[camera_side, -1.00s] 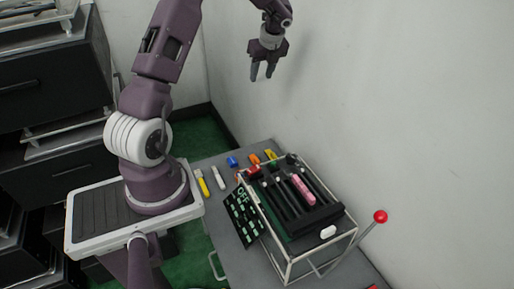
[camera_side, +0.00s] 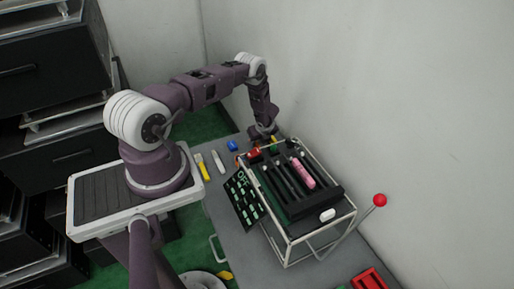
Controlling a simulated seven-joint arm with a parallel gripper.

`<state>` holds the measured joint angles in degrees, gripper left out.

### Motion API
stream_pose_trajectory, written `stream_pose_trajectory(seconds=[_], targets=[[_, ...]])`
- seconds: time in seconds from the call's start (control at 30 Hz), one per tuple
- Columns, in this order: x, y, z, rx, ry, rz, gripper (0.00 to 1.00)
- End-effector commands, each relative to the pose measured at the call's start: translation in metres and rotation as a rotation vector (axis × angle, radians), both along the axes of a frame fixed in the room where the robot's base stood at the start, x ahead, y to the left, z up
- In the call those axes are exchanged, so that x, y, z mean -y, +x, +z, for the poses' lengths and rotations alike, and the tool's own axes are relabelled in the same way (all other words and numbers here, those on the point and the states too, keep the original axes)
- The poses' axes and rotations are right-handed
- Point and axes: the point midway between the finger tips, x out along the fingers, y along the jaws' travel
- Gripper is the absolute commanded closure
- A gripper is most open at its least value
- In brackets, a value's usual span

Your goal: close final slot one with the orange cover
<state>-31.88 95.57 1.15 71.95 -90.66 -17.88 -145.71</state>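The slot fixture (camera_side: 290,249) is a white-framed box on the grey table, with dark parallel slots on top and a pink block (camera_side: 302,172) lying in one of them. I cannot tell which slot is final slot one. My gripper (camera_side: 262,138) is lowered at the fixture's far end, close to the small coloured pieces there. Its fingers are small and dark, so I cannot see whether they are open or shut. The orange cover is not clearly visible; my gripper and the fixture's far end hide much of that spot.
A red piece (camera_side: 254,153) sits at the fixture's far corner. A blue piece (camera_side: 232,146), a white piece (camera_side: 217,162) and a yellow piece (camera_side: 203,168) lie left of it. A dark panel (camera_side: 243,200) leans at the left side. A red-knobbed lever (camera_side: 380,200) sticks out right.

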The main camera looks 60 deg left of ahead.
Motion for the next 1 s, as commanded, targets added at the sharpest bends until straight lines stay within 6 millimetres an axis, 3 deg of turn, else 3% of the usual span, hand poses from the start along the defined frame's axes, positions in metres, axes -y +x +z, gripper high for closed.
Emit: stream_pose_trajectory(seconds=[0.1, 0.3, 0.5, 0.53, 0.87, 1.0], targets=[[-0.005, 0.000, -0.011, 0.001, 0.000, 0.001, 0.60], [-0.005, 0.000, -0.012, 0.000, 0.000, 0.001, 0.60], [-0.005, 0.000, -0.011, 0.000, 0.000, 0.001, 0.97], [-0.005, 0.000, -0.011, 0.000, 0.000, 0.000, 1.00], [-0.005, 0.001, -0.010, 0.000, 0.000, 0.000, 1.00], [-0.005, 0.001, 0.006, 0.001, 0.002, -0.001, 1.00]])
